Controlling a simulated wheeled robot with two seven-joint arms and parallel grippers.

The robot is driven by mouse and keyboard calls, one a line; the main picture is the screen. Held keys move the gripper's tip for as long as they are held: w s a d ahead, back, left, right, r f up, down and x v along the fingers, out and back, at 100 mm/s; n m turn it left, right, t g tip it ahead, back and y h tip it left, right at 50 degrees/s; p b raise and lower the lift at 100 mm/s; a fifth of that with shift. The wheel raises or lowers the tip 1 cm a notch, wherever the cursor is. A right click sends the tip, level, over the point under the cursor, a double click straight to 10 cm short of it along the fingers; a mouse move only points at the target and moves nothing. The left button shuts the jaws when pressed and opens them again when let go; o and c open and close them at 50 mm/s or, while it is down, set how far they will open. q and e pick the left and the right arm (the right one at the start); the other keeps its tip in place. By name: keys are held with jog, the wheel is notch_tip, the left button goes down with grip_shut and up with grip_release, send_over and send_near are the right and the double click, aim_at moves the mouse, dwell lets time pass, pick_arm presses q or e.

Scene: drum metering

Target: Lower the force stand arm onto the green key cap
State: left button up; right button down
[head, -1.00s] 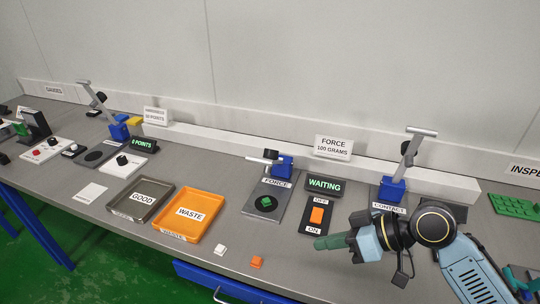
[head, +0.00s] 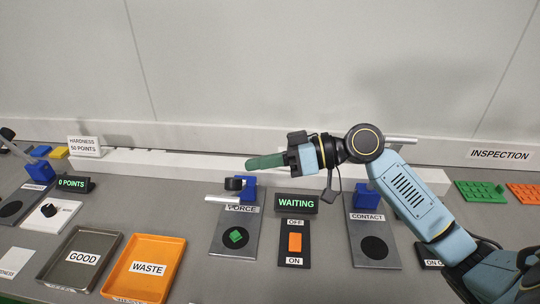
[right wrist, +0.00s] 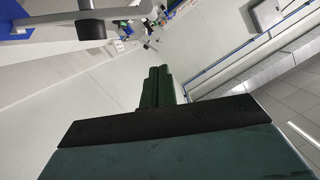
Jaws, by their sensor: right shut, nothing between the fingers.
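The force stand (head: 222,246) is a grey plate with a blue block (head: 248,188) at its back. Its arm, a silver bar (head: 221,199) with a black knob (head: 234,184), is raised clear of the plate. The green key cap (head: 236,237) sits on the plate's dark disc below. My right gripper (head: 250,163), with dark green fingers, is shut and empty, pointing left above and behind the blue block, apart from the arm. Its shut fingers (right wrist: 156,84) also show in the right wrist view. My left gripper is out of view.
The WAITING display (head: 296,203) and orange switch (head: 294,242) stand right of the force stand. The contact stand (head: 372,232) is farther right, partly behind my right arm. Orange waste tray (head: 176,256) and dark good tray (head: 96,236) lie left.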

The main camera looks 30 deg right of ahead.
aim_at(234, 191)
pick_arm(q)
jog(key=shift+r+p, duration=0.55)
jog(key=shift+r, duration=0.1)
pick_arm(e)
jog(key=w+a+f, duration=0.1)
jog(key=a+f, duration=0.3)
jog(key=a, duration=0.1)
jog(key=shift+a+f, duration=0.25)
jog(key=shift+f, duration=0.15)
